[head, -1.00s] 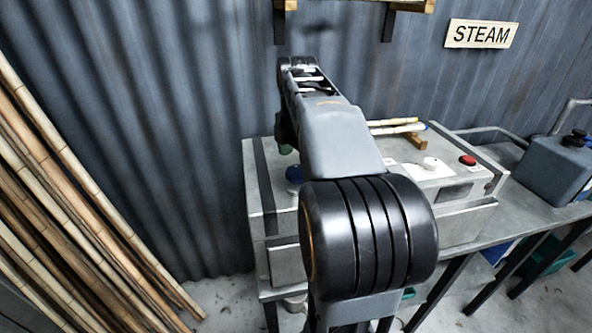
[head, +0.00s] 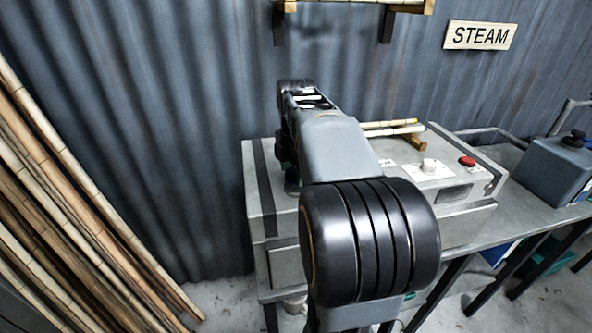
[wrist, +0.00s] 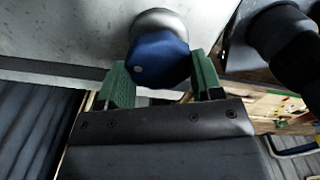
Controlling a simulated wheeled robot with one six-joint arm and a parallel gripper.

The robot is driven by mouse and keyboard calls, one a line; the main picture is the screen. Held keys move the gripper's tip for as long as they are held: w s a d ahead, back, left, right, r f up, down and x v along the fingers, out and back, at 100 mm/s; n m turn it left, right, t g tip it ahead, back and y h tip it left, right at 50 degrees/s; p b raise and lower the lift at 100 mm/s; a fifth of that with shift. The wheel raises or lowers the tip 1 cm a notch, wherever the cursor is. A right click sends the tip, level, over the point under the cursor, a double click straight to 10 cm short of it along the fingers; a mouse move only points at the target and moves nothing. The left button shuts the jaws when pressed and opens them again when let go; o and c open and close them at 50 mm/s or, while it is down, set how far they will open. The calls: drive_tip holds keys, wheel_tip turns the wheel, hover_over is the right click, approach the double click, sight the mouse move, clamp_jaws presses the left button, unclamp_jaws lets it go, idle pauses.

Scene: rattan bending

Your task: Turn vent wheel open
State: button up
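The vent wheel is a blue faceted knob (wrist: 160,62) on a round metal base, on the pale top of the steam box. In the wrist view my gripper (wrist: 160,80) has its two green fingers on either side of the knob, with the fingertips close to its edges. The fingers are apart; I cannot tell whether they touch the knob. A pale dot shows on the knob's face. In the head view my arm hides most of the gripper and the knob at the left end of the grey steam box (head: 262,225).
The box top also carries a white dial (head: 428,166), a red button (head: 467,160) and bamboo pieces (head: 392,129). A grey tank (head: 556,172) stands on the bench at right. Bamboo poles (head: 70,215) lean at left. A STEAM sign (head: 480,35) hangs on the corrugated wall.

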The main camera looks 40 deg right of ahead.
drive_tip(key=c, duration=0.4)
drive_tip(key=shift+c, duration=0.2)
